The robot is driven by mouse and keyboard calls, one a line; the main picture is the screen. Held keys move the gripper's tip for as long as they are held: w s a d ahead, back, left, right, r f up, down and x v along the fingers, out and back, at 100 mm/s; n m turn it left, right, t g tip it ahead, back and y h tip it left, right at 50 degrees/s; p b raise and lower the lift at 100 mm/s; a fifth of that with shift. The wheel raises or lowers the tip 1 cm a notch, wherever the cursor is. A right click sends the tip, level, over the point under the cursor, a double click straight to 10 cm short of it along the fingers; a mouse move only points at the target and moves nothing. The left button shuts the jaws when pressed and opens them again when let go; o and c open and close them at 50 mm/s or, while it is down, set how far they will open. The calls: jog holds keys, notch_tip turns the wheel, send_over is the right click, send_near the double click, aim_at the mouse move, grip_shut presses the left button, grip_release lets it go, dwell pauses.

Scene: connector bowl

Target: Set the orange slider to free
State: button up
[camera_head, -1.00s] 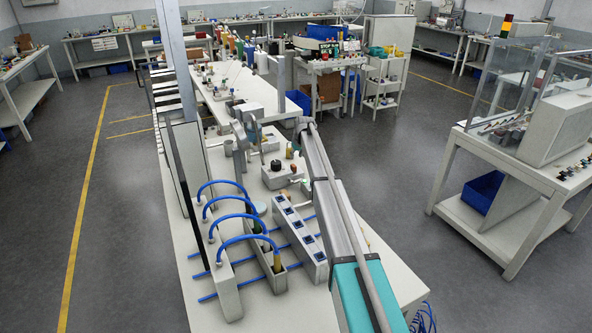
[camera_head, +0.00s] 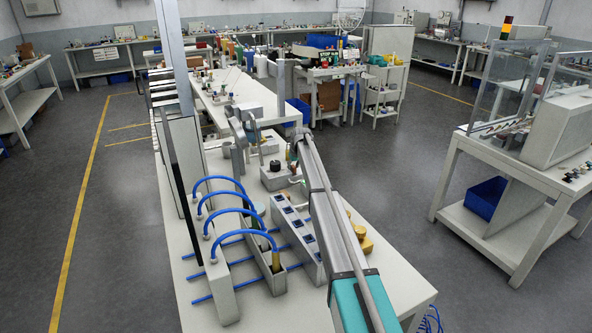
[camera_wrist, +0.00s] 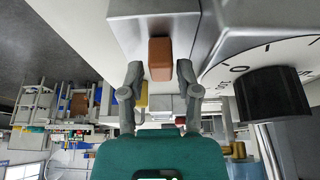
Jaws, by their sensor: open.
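The orange slider (camera_wrist: 160,58) shows in the wrist view as a small orange-brown block standing out from a grey metal housing (camera_wrist: 125,28). My gripper (camera_wrist: 159,74) is open, with one finger on each side of the slider's lower end. No clear contact shows, and I cannot tell the depth between fingers and slider. No label for free is readable. In the head view the slider and my gripper cannot be made out beyond my arm.
A black knob (camera_wrist: 271,94) on a white marked dial is close to the right of my gripper. In the head view, blue hoses (camera_head: 222,182) arch over the bench (camera_head: 178,268), beside a grey box with blue sockets (camera_head: 299,240). Yellow pieces (camera_head: 361,232) lie right of my arm.

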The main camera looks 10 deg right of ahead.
jog(key=shift+f, duration=0.15)
grip_shut()
